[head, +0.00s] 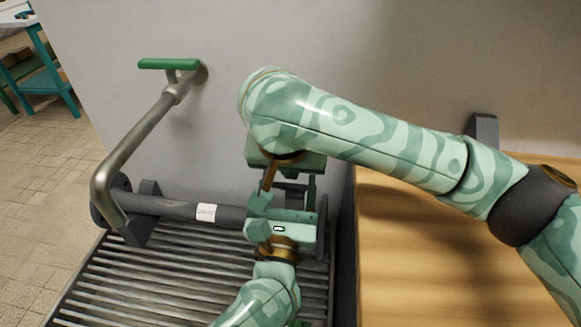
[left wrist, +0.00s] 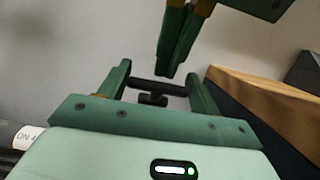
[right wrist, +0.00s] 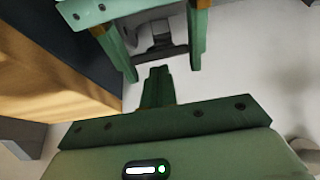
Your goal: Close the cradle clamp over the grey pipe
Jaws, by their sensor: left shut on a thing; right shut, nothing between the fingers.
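The grey pipe (head: 180,208), with a white label, lies level above a slatted rack. Its left end sits in a dark cradle block (head: 150,190); its right end is hidden behind my left gripper. My left gripper (head: 290,188) is shut on a dark crossbar with a stub, which looks like part of the clamp (left wrist: 155,88); it also shows between those fingers in the right wrist view (right wrist: 160,45). My right gripper (head: 269,176) is shut and empty, pointing down close to the left fingers. Its closed fingers show in the left wrist view (left wrist: 176,45). I cannot tell whether the clamp lies over the pipe.
A bent metal pipe with a green handle (head: 168,64) rises along the wall at the left. The slatted rack (head: 180,285) fills the lower left. A wooden top (head: 450,270) lies to the right, with a dark block (head: 483,127) behind it.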

